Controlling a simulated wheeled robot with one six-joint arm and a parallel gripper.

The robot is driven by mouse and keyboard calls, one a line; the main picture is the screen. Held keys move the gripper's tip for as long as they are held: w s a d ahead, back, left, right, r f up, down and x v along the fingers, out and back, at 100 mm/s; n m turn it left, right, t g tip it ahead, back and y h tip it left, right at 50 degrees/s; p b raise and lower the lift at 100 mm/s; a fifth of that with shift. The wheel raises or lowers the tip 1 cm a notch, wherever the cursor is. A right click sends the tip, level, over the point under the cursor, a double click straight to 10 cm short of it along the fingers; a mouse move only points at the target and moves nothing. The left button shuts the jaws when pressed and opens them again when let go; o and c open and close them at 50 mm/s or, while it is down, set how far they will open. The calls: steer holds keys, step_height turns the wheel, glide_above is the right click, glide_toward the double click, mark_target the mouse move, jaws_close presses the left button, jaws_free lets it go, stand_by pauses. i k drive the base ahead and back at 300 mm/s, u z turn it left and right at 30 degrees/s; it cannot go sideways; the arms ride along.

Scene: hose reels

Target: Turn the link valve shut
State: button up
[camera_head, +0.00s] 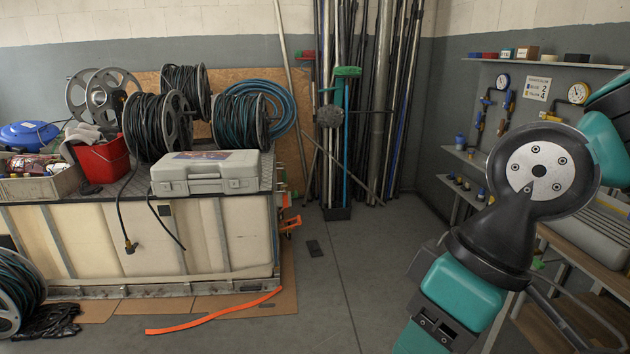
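On the right wall, brass-coloured pipework with blue and yellow parts hangs under a round gauge (502,82). A second gauge (578,93) is further right, and my arm hides much of the pipework below it. A blue handle-like part (508,101) stands upright beside the first pipe. I cannot tell which part is the link valve, or whether it is open or shut. My teal and black arm fills the right side in front of the wall. My gripper is not in view.
A white sign (537,88) hangs between the gauges, under a shelf (545,63) of small boxes. A bench with several hose reels (157,125), a red bucket (101,158) and a grey case (205,172) stands left. An orange strip (213,312) lies on the floor. The middle floor is mostly clear.

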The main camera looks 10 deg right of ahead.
mark_target(503, 121)
steer(key=z, duration=0.3)
steer(key=i, duration=2.05)
steer(key=z, duration=0.95)
steer(key=i, duration=1.05)
steer(key=z, duration=0.35)
